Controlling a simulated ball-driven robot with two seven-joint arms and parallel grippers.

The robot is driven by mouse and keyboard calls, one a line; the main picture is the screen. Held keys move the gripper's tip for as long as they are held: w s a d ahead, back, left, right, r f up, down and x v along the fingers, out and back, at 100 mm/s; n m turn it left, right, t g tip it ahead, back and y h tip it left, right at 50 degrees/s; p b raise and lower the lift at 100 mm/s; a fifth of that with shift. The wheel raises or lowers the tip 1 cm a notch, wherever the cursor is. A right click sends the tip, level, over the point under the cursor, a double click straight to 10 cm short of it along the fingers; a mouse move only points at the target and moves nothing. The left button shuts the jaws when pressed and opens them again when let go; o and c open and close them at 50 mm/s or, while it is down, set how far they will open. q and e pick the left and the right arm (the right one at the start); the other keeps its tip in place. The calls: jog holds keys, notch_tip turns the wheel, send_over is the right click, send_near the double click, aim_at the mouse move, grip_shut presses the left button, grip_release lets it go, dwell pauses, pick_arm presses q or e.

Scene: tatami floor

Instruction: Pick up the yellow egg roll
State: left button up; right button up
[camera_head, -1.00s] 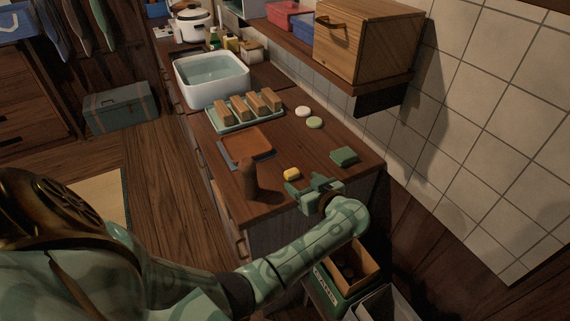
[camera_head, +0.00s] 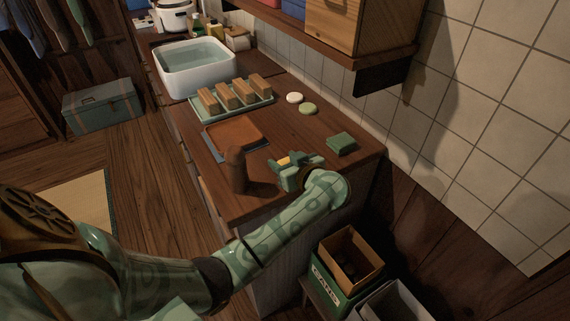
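The small yellow egg roll (camera_head: 284,160) lies near the right end of the wooden counter, partly hidden behind my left gripper. My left gripper (camera_head: 293,164) is pale green and low over the counter. Its fingers look spread, with the egg roll at their far side, close to the left finger. I cannot tell whether they touch it. My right gripper is not in view.
A dark brown upright cylinder (camera_head: 236,170) stands just left of my gripper. An orange-brown board (camera_head: 236,137), a green block (camera_head: 341,143), two small discs (camera_head: 308,108) and a tray (camera_head: 262,101) with several brown blocks are on the counter. A tiled wall borders the right.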

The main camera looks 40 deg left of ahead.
pick_arm(q)
jog(key=c, duration=0.5)
